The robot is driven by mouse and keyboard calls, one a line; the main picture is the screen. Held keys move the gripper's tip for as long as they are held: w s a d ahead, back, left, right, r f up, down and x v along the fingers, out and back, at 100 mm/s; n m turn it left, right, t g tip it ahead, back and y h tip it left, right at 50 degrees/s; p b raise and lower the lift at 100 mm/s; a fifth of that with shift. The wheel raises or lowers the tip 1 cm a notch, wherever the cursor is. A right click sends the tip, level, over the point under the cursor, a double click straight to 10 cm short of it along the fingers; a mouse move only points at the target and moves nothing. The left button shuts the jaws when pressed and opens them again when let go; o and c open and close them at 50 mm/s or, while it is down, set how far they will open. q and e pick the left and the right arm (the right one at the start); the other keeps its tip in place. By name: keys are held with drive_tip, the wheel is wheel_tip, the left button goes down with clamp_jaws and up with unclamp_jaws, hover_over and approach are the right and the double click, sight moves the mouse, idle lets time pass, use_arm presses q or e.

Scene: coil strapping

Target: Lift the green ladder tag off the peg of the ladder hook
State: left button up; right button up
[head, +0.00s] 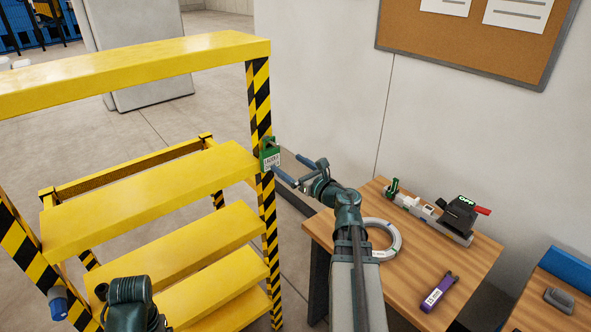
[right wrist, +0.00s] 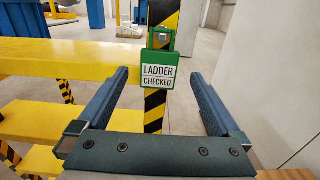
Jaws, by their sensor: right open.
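The green ladder tag (head: 269,156) hangs on the striped post of the yellow ladder (head: 155,185). In the right wrist view the tag (right wrist: 158,76) reads "LADDER CHECKED" and hangs upright from the hook (right wrist: 160,38) on the post. The peg itself is too small to make out. My right gripper (head: 298,169) is open and just right of the tag in the head view. In the right wrist view its two fingers (right wrist: 155,95) stand apart, with the tag beyond and between them, not touching. My left gripper is not seen; only part of my left arm shows at the lower left.
A wooden table (head: 470,275) at the right holds a grey-white ring (head: 382,240), a purple tag (head: 438,292) and a black device with a red handle (head: 460,215). A wall with a cork board (head: 480,35) stands behind. Yellow steps lie left of the post.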

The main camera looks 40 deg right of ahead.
sight(270, 149)
drive_tip(key=w, duration=1)
drive_tip(key=shift+w+a, duration=0.3)
drive_tip(key=shift+a, duration=0.1)
drive_tip(key=shift+c, duration=0.2)
clamp_jaws()
drive_tip(key=shift+r, duration=0.25)
drive_tip(key=shift+r+p, duration=0.35)
drive_tip(key=shift+p, duration=0.25)
drive_tip(key=shift+s, duration=0.2)
